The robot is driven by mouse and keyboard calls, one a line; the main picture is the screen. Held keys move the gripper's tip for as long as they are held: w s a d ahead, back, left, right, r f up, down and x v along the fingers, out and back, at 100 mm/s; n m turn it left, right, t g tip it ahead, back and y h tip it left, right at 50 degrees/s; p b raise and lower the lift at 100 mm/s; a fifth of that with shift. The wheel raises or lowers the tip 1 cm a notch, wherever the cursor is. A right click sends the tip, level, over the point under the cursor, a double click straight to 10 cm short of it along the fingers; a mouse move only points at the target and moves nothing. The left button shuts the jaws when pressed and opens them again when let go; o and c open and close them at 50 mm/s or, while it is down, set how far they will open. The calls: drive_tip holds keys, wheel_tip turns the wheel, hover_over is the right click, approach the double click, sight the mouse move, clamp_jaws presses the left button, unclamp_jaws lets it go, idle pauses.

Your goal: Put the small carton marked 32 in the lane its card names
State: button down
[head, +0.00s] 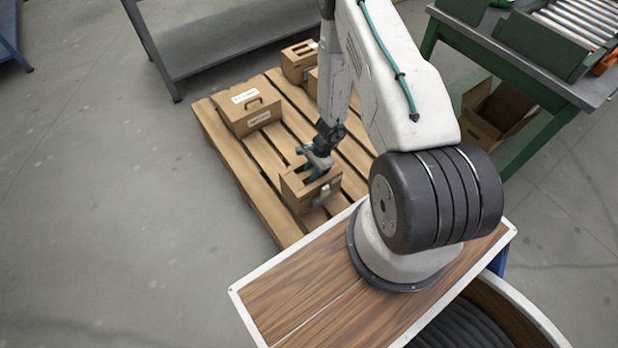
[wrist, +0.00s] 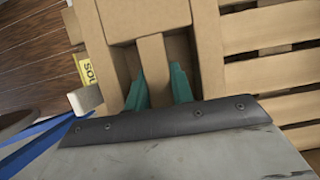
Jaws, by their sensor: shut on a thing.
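A small brown carton (head: 296,197) stands on the near end of the wooden pallet (head: 206,116). My gripper (head: 316,168) is over it with its teal fingers down at the carton's top. In the wrist view my gripper (wrist: 158,88) is shut on a raised cardboard strip of the carton (wrist: 125,20). A yellow label (wrist: 86,68) with dark letters shows partly at the left there. The number on this carton cannot be read. Another carton (head: 240,112) with white labels sits further back on the pallet; its print is too small to read. No lane card can be made out.
More cartons (head: 297,60) stand at the pallet's far end, partly behind my arm. A grey bench (head: 225,40) is behind the pallet. A green table with a roller conveyor (head: 575,22) is at upper right, with an open box (head: 500,108) below. Floor at left is clear.

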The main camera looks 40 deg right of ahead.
drive_tip(key=shift+w+a+f, duration=0.15)
drive_tip(key=shift+w+a, duration=0.1)
drive_tip(key=shift+d+f, duration=0.1)
drive_tip(key=shift+f, duration=1.5)
drive_tip(key=c, duration=1.2)
unclamp_jaws()
drive_tip(key=shift+f, duration=0.15)
